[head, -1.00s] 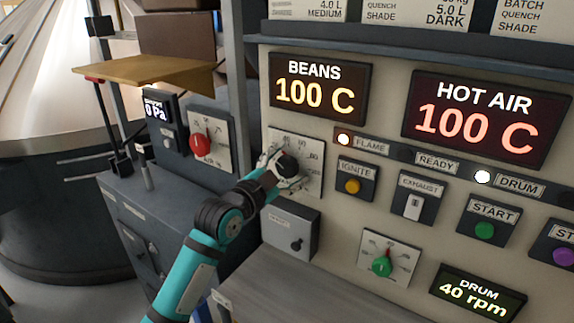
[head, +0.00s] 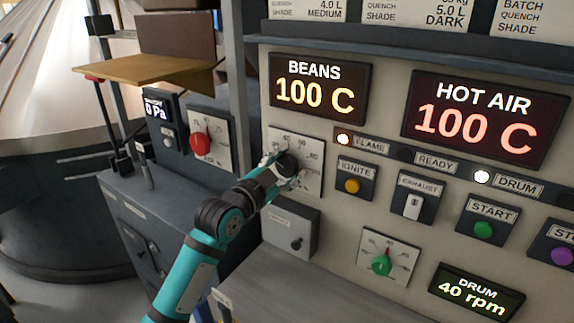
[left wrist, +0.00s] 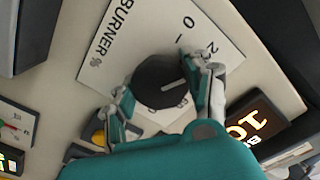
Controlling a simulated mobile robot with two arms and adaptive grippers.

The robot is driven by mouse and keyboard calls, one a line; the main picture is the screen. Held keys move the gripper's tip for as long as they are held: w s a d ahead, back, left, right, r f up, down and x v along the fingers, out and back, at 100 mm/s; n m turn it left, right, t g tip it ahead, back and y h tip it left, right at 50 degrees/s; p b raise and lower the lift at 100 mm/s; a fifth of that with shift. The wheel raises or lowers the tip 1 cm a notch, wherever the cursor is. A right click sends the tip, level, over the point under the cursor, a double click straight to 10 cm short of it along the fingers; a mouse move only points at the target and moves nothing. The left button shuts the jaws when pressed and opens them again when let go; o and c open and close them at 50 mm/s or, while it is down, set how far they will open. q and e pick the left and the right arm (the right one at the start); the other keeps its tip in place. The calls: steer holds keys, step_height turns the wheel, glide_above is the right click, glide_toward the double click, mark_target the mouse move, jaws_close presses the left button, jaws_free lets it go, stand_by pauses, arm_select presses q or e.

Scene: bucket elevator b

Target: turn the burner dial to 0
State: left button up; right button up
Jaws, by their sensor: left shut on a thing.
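The burner dial (left wrist: 158,78) is a round black knob with a white pointer line, on a white plate (left wrist: 135,40) marked BURNER % in the left wrist view. The pointer slants toward the right finger, which covers part of the scale; 0 shows above the knob. My left gripper (left wrist: 166,98) is shut on the knob, one finger on each side. In the head view my left gripper (head: 285,170) is over the burner plate (head: 313,155) and hides much of the dial. My right gripper is out of view.
The BEANS display (head: 320,88) is above and the ignite button (head: 352,186) is close on the right. A grey box (head: 291,230) projects below. A red dial (head: 199,141) is on the left, and a green dial (head: 381,265) is lower right.

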arm_select(q)
steer(key=n+p, duration=0.1)
steer(key=n, duration=0.2)
steer(key=shift+p, duration=0.35)
steer(key=shift+n+p, duration=1)
steer(key=shift+n, duration=1.1)
steer(key=shift+f, duration=0.1)
steer(key=o, duration=1.2)
steer(key=v, duration=1.2)
